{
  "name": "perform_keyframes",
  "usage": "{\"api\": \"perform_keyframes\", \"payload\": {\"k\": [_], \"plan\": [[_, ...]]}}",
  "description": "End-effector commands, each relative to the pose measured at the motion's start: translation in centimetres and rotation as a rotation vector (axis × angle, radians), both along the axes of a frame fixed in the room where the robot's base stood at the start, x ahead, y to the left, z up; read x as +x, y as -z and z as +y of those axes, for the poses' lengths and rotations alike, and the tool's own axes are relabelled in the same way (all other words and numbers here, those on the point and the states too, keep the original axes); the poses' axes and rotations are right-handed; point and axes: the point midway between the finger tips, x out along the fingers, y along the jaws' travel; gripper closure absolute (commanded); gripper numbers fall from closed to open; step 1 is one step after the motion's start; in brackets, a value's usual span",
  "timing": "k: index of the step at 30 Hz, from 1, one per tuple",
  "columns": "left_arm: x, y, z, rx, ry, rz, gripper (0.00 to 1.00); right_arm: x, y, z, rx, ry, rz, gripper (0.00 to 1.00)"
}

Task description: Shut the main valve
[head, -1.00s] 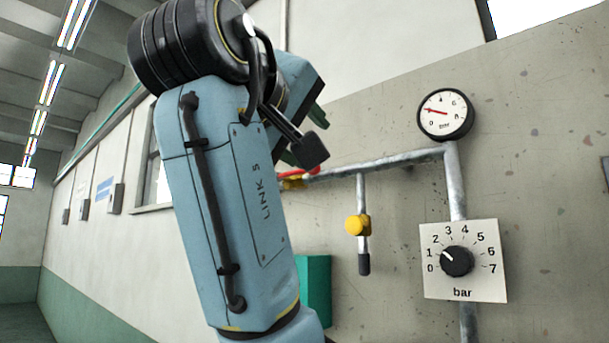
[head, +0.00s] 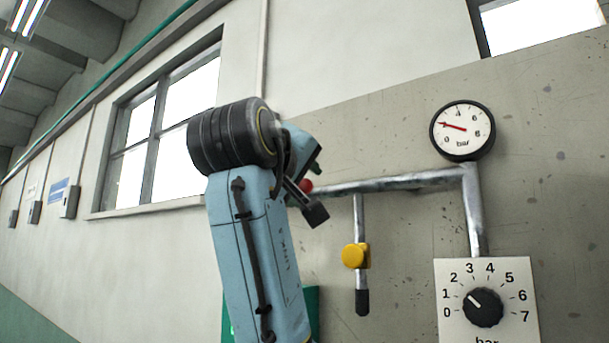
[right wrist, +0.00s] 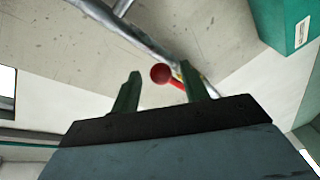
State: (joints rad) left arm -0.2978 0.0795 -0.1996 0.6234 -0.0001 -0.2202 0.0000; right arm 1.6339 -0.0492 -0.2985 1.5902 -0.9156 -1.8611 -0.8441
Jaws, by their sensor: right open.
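The main valve shows as a red lever with a round red knob (head: 305,186) on the grey pipe. In the head view my arm hides most of it. In the right wrist view the lever runs from its red knob (right wrist: 160,73) towards a bit of yellow at the pipe. My right gripper (head: 317,158) is open, close to the knob. In the right wrist view its two green fingers (right wrist: 160,92) stand either side of the knob, which appears between the fingertips. Whether the knob is within the jaws or just beyond I cannot tell. My left gripper is not in view.
A pressure gauge (head: 462,130) tops the pipe bend, its needle near 2. Below is a bar dial (head: 484,307), pointer between 1 and 2. A green box (head: 313,308) stands low behind my arm.

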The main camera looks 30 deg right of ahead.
Motion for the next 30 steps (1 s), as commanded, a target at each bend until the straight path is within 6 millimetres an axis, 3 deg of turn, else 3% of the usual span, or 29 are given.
{"api": "perform_keyframes", "payload": {"k": [4,15,25,30], "plan": [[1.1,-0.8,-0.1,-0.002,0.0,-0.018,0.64,1.0,-0.1,-1.2,0.0,0.0,0.002,0.55],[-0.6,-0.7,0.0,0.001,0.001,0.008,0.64,1.3,0.1,-1.6,0.001,-0.001,0.001,0.55],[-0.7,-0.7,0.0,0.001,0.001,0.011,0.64,1.3,0.1,-1.5,0.0,-0.001,0.001,0.98],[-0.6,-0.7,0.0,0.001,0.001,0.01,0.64,1.3,0.0,-1.5,0.001,-0.001,0.001,1.0]]}}
